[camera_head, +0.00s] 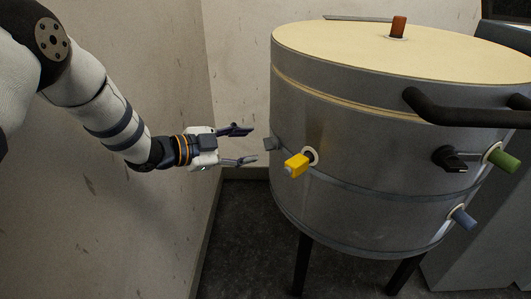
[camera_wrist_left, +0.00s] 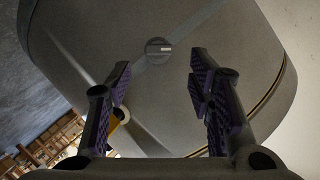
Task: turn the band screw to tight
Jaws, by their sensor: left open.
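The band screw (camera_head: 271,143) is a small grey knob on the left side of the metal drum (camera_head: 370,150). In the left wrist view the screw (camera_wrist_left: 158,49) is a round grey head with a pale mark, set on a band (camera_wrist_left: 200,20) across the drum. My left gripper (camera_head: 252,145) is open, its two fingers pointing at the screw. In the left wrist view the gripper (camera_wrist_left: 160,65) has its fingertips on either side of the screw's line, with nothing between them. Contact with the screw cannot be made out. My right gripper is out of view.
A yellow handle (camera_head: 297,165) sticks out of the drum close to the screw. A black latch (camera_head: 450,159), green knob (camera_head: 503,160), blue knob (camera_head: 463,217) and dark bar handle (camera_head: 455,110) are further right. A wall (camera_head: 130,210) stands at left.

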